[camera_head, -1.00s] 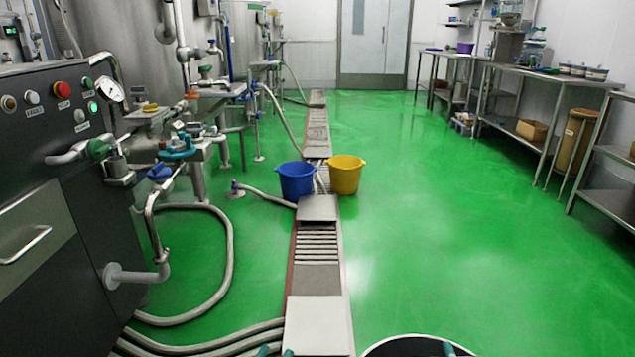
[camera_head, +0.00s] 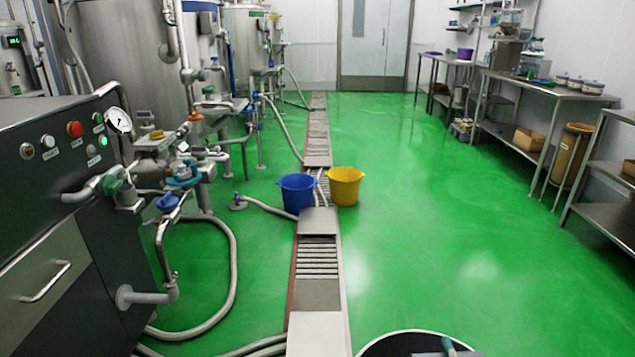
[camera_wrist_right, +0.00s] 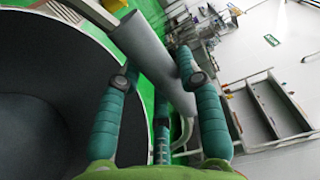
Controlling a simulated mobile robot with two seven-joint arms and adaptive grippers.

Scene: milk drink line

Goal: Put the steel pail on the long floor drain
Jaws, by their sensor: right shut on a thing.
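The long floor drain (camera_head: 318,295) runs along the green floor from the bottom of the head view towards the door. In the right wrist view my right gripper (camera_wrist_right: 160,80) is shut on a grey, smooth metal piece (camera_wrist_right: 145,48), which I take for part of the steel pail. In the head view only a fingertip of my right gripper (camera_head: 449,346) shows, at the bottom edge, right of the drain. My left gripper is not in view.
A blue bucket (camera_head: 297,194) and a yellow bucket (camera_head: 344,187) stand at the drain, partly across it. Hoses (camera_head: 232,270) lie on the floor to its left, beside a control console (camera_head: 60,210). Steel tables (camera_head: 545,88) line the right. The green floor (camera_head: 430,230) between is clear.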

